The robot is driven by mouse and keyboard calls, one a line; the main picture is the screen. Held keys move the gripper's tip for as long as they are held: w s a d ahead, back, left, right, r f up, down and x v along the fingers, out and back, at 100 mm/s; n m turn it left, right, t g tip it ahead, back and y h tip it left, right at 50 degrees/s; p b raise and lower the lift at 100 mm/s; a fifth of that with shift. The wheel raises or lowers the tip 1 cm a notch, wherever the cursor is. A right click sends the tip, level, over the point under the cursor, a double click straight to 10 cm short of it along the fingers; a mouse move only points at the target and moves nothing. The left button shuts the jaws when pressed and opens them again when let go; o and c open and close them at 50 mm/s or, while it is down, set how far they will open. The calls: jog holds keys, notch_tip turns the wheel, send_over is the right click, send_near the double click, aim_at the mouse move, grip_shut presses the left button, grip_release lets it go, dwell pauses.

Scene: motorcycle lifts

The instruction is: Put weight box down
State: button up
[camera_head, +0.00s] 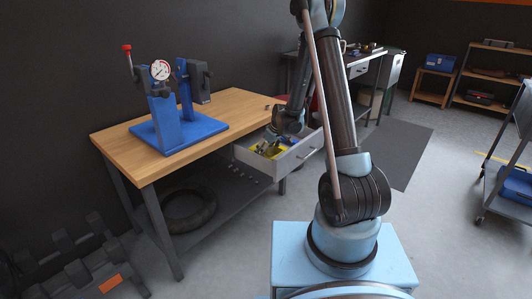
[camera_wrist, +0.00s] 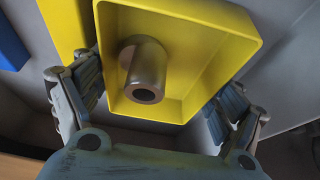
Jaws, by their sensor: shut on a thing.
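The weight box, a yellow open-topped box (camera_wrist: 228,45), lies between the two fingers of my gripper (camera_wrist: 160,88) in the wrist view. A grey-brown metal cylinder (camera_wrist: 147,75) stands in it. The fingers flank the box on its left and right and are shut on it. In the head view my gripper (camera_head: 277,137) is low over the open grey drawer (camera_head: 290,158) of the wooden workbench (camera_head: 228,108). Yellow (camera_head: 266,150) shows inside the drawer, partly hidden by my arm. I cannot tell whether the box touches the drawer floor.
Another yellow thing (camera_wrist: 66,22) and a blue thing (camera_wrist: 10,45) lie to the left of the box. A blue fixture with a dial gauge (camera_head: 180,110) stands on the benchtop. A tire (camera_head: 190,208) lies on the lower shelf. The benchtop's front and right are largely clear.

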jog(key=o, duration=0.8)
jog(key=shift+r, duration=0.1)
jog(key=s+d+r+m, duration=0.1)
jog(key=s+d+r, duration=0.5)
jog(key=r, duration=0.3)
jog(key=s+d+r+m, duration=0.2)
jog(key=s+d+r, duration=0.35)
jog(key=r, duration=0.45)
jog(key=shift+s+d+f+m+g+h, duration=0.15)
jog(key=shift+s+d+m+h, duration=0.4)
jog(key=shift+s+d+m, duration=2.7)
jog(key=shift+s+d+f+n+g+h, duration=0.1)
jog(key=shift+s+d+f+n+h, duration=0.45)
jog(key=shift+s, duration=5.95)
jog(key=shift+s+d+r+m+g+h, duration=0.1)
jog(key=shift+s+d+m+h, duration=0.65)
jog(key=shift+s+d, duration=2.85)
jog(key=shift+s+a, duration=1.25)
